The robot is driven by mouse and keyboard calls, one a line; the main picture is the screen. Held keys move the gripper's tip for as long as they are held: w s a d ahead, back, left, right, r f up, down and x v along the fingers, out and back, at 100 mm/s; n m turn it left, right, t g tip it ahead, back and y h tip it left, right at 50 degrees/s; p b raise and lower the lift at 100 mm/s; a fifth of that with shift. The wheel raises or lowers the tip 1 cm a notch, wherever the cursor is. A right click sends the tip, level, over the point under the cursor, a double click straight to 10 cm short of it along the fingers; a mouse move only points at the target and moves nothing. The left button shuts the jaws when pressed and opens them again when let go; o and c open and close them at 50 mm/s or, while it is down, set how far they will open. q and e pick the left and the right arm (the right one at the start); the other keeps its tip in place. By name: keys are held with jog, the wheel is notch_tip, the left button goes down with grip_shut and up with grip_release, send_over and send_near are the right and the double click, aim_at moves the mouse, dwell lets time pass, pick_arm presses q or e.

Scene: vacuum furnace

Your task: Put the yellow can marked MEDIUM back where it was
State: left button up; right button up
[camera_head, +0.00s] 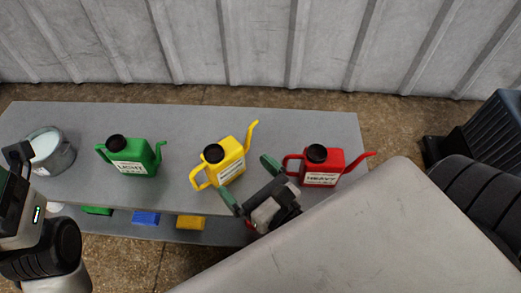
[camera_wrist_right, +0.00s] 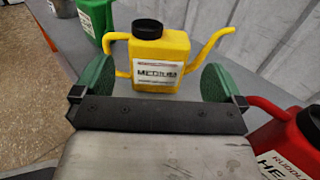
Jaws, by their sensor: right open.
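The yellow can (camera_head: 227,164) marked MEDIUM stands upright on the grey bench, between a green can and a red can. It has a black cap, a handle on its left and a spout on its right. My right gripper (camera_head: 250,182) is open, with its green pads apart, just in front of the yellow can. In the right wrist view the yellow can (camera_wrist_right: 157,62) stands beyond and between the open pads, and nothing is held. My left arm shows at the left edge of the head view; its gripper (camera_head: 17,152) shows only in part, near a grey bucket.
The green can (camera_head: 132,160) stands left on the bench (camera_head: 185,130), the red can (camera_head: 321,166) close to the right of my right gripper. A grey bucket (camera_head: 55,158) is at the far left. Small coloured blocks lie on a lower shelf. A corrugated wall (camera_head: 240,45) rises behind.

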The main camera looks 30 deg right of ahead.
jog(key=shift+s+d, duration=0.25)
jog(key=shift+s, duration=1)
jog(key=shift+s+d, duration=0.1)
jog(key=shift+s, duration=0.5)
